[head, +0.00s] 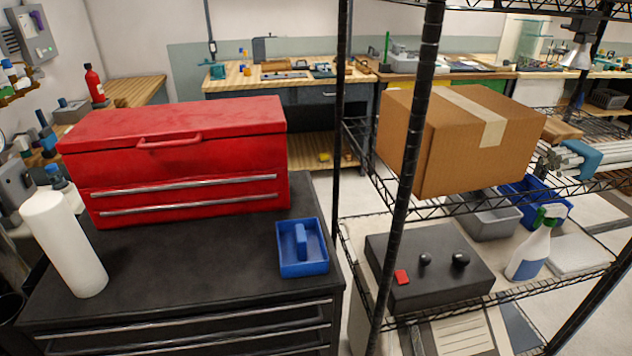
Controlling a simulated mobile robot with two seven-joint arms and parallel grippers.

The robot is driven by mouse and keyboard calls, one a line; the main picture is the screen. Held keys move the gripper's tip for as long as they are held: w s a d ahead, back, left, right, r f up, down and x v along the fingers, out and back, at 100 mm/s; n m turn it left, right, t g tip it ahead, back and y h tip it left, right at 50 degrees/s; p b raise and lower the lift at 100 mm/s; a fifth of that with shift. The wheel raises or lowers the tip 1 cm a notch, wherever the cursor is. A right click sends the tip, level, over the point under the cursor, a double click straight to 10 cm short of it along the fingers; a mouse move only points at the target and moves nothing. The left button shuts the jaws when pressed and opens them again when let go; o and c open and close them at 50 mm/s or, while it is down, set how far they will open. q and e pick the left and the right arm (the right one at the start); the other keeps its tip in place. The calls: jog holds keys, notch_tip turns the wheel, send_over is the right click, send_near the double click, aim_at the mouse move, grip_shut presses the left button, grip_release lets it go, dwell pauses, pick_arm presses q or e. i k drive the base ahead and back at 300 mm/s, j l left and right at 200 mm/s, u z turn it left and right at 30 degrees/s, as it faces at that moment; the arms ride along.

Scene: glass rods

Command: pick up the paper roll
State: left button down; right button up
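The white paper roll (66,246) stands on the near left corner of the black cabinet top (200,270), in front of the left end of a red toolbox. It leans a little to the left in the picture. Nothing touches it from above. Neither of my grippers shows in the head view.
The red toolbox (185,160) fills the back of the cabinet top. A blue caddy (302,262) sits at its right edge. The black top between roll and caddy is clear. A wire shelf with a cardboard box (455,140) and spray bottle (533,248) stands to the right.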

aim_at(49, 215)
jog(key=u, duration=1.5)
jog(key=j, duration=0.5)
jog(key=k+j, duration=0.1)
jog(key=j, duration=0.4)
jog(key=l+u, duration=0.1)
